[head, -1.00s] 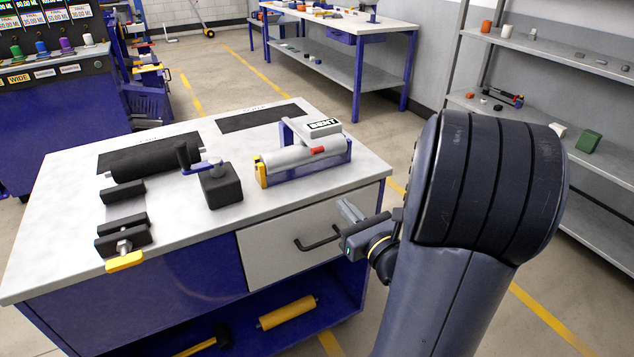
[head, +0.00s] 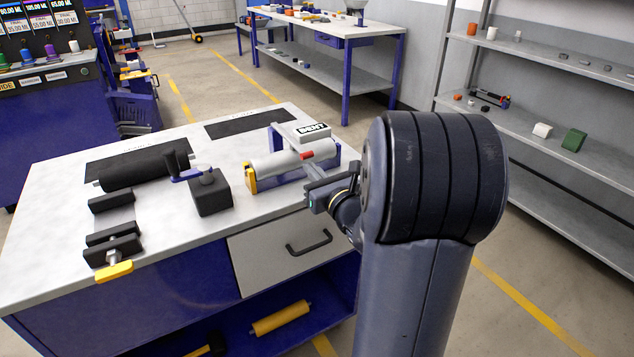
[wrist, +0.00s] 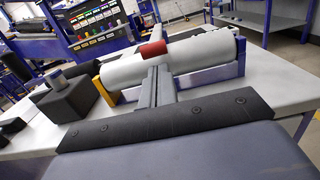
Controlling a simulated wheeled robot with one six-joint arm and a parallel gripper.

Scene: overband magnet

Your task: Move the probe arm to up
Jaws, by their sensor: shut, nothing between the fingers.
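A test fixture holds a light grey roller (head: 275,165) in a blue frame with a yellow end plate (head: 250,180). A box labelled "BENT" (head: 313,131) stands behind it. A small red piece (head: 306,155) sits at the top of the roller. It also shows in the wrist view (wrist: 152,50). I take it as part of the probe arm, but the arm itself is hard to make out. My gripper (head: 312,170) is shut and empty, close to the front right of the fixture. In the wrist view its fingers (wrist: 157,80) point at the roller, just below the red piece; contact cannot be told.
Left of the fixture stand a black block (head: 210,192) with a blue crank, a black roller (head: 145,170) and a clamp with a yellow handle (head: 114,271). The workbench (head: 60,220) has a drawer with a black handle (head: 309,243). Shelving (head: 560,120) stands to the right.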

